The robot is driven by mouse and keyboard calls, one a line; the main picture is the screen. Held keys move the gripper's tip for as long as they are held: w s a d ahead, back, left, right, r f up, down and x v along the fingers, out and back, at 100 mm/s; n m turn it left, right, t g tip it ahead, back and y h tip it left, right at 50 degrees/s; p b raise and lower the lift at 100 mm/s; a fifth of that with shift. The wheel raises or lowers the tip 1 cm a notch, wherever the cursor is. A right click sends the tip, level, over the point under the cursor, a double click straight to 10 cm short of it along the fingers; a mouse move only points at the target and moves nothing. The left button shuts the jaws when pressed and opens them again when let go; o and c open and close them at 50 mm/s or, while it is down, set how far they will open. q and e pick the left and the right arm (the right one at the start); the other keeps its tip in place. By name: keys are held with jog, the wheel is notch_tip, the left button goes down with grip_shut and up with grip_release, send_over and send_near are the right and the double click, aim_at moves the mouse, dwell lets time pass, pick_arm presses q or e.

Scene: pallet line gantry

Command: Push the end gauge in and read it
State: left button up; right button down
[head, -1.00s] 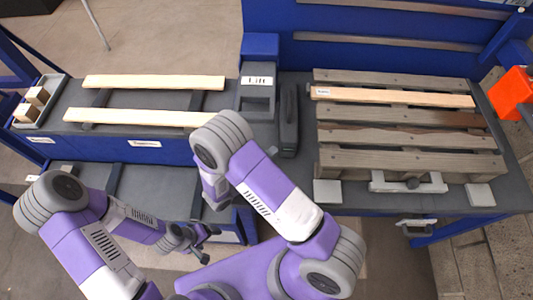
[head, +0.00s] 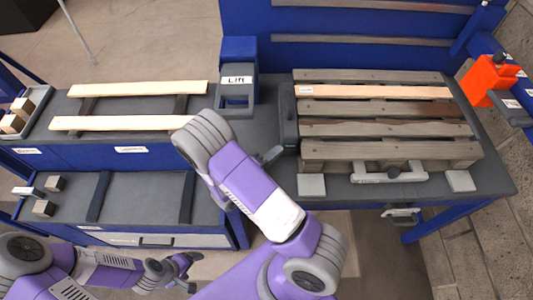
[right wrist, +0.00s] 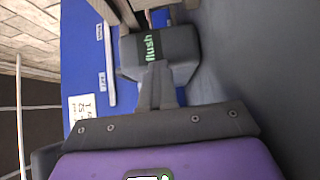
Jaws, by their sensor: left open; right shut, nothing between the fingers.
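The end gauge appears to be the dark grey block (right wrist: 181,52) in the right wrist view. Its face shows green lettering that reads "flush". My right gripper (right wrist: 157,72) is shut and empty, its fingertips at the near side of this block; I cannot tell whether they touch. In the head view, the right gripper (head: 272,155) shows partly behind my arm, by the left edge of the pallet table. The pallet (head: 385,130) of grey boards, with one paler board, lies there. My left gripper (head: 182,268) is open and empty, low at the left, away from the tables.
A bench (head: 60,140) at the left bears two pale boards (head: 140,88). A blue post labelled "Lift" (head: 238,80) stands between bench and pallet table. Light grey blocks (head: 311,185) sit along the table's front edge. An orange device (head: 487,80) is at the right.

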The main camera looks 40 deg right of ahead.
jog(key=shift+w+d+r, duration=0.1)
jog(key=shift+w+d, duration=0.05)
jog(key=shift+w, duration=0.05)
jog(key=shift+w+a, duration=0.3)
jog(key=shift+a, duration=0.05)
jog(key=w+a, duration=0.1)
jog(key=a+b, duration=0.1)
jog(key=shift+w+a+f, duration=0.2)
jog(key=shift+w+a, duration=0.2)
pick_arm(q)
jog(key=shift+w+p, duration=0.35)
jog(key=shift+p, duration=0.15)
pick_arm(e)
jog(key=a, duration=0.3)
jog(key=s+a, duration=0.1)
jog(key=a, duration=0.2)
jog(key=s+a, duration=0.1)
jog(key=a, duration=0.3)
jog(key=shift+r, duration=0.15)
